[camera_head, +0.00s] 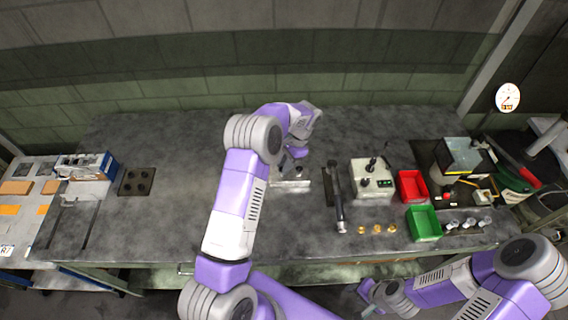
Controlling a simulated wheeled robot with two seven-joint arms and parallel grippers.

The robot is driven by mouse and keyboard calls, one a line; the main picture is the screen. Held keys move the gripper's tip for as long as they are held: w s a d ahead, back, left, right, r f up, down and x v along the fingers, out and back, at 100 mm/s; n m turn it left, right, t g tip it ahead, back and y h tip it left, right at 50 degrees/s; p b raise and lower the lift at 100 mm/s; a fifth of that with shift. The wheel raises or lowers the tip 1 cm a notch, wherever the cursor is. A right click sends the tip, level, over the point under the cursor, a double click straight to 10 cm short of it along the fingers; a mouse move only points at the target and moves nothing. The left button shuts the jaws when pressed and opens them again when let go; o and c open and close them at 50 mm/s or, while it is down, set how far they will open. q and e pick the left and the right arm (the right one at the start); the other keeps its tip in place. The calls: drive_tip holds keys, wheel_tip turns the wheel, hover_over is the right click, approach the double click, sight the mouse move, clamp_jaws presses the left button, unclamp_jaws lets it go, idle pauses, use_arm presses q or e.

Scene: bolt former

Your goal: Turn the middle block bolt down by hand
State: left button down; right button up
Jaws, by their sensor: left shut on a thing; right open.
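The grey metal block (290,186) sits on the dark bench near its middle, partly behind my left arm. Small dark upright parts show on top of it, too small to make out clearly. My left gripper (297,154) points down just above and behind the block. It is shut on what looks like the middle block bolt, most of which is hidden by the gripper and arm. My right gripper (370,296) is open and empty, low in front of the bench's front edge, well away from the block.
The bench left of my arm is mostly clear.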

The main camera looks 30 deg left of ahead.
use_arm(q)
drive_tip(key=m, duration=0.2)
drive_tip(key=m+t+y, duration=0.1)
drive_tip(key=m, duration=0.1)
drive_tip(key=shift+s+d+r+m, duration=0.1)
drive_tip(key=shift+d+m, duration=0.05)
drive_tip(key=shift+m, duration=0.15)
drive_tip(key=shift+m+t+y, duration=0.4)
drive_tip(key=shift+m+t, duration=0.2)
drive_tip(key=shift+m, duration=0.9)
drive_tip(key=shift+s+m, duration=0.1)
drive_tip(key=shift+m, duration=0.2)
drive_tip(key=c, duration=0.9)
unclamp_jaws()
drive_tip(key=shift+d, duration=0.1)
drive_tip(key=v, duration=0.7)
drive_tip(key=shift+s+d+r, duration=0.1)
drive_tip(key=shift+d+r, duration=0.05)
drive_tip(key=shift+r, duration=0.1)
